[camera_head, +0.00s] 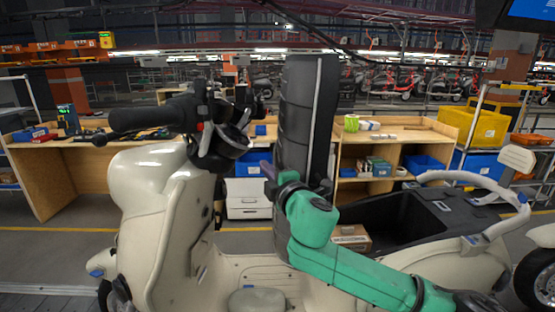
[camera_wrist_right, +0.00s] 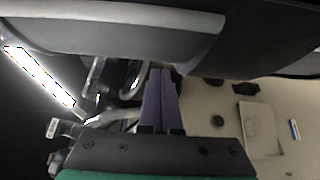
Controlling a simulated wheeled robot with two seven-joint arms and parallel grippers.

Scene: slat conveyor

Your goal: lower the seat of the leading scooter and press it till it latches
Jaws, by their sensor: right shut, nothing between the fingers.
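The cream scooter (camera_head: 150,210) stands across the front, handlebar at left. Its dark padded seat (camera_head: 302,105) is raised upright, and the black under-seat bay (camera_head: 400,218) is open to its right. My right arm comes in from the right. My right gripper (camera_head: 266,169) is shut and empty at the lower left part of the raised seat. In the right wrist view, the purple fingers (camera_wrist_right: 160,72) are together just below the grey seat (camera_wrist_right: 130,32), overlapping its edge; I cannot tell whether they touch it. The seat's latch is not clearly visible. My left gripper is not in view.
A second scooter (camera_head: 541,270) shows at the right edge. A wooden workbench (camera_head: 390,137) stands behind, with yellow (camera_head: 475,127) and blue bins. The handlebar (camera_head: 155,113) projects at left. The cream footboard (camera_head: 265,268) lies below my arm.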

